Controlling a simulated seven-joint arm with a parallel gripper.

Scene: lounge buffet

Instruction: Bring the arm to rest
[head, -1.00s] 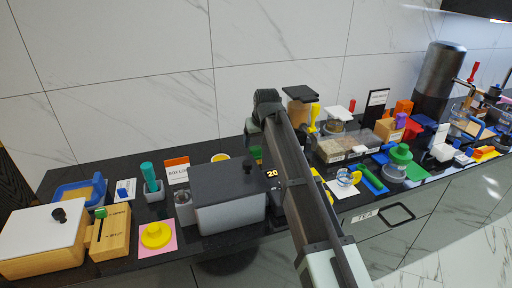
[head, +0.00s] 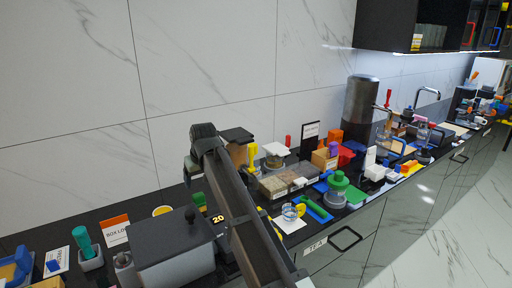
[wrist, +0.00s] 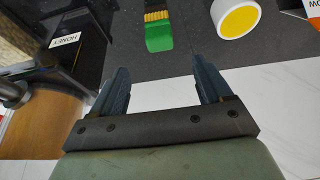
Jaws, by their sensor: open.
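My arm (head: 238,200) reaches up over the counter in the head view, in front of the grey box and the clear bins. A green piece with a yellow ribbed part (wrist: 158,34) lies beyond the fingertips. A white cup with yellow inside (wrist: 237,18) is to its right. Neither appears to touch the fingers.
A dark-lidded grey box (head: 175,252) stands left of my arm. Clear bins (head: 287,180), a glass cup (head: 290,212) and a green-lidded jar (head: 337,190) stand to its right. A honey label (wrist: 65,40) shows in the wrist view. The marble wall is behind.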

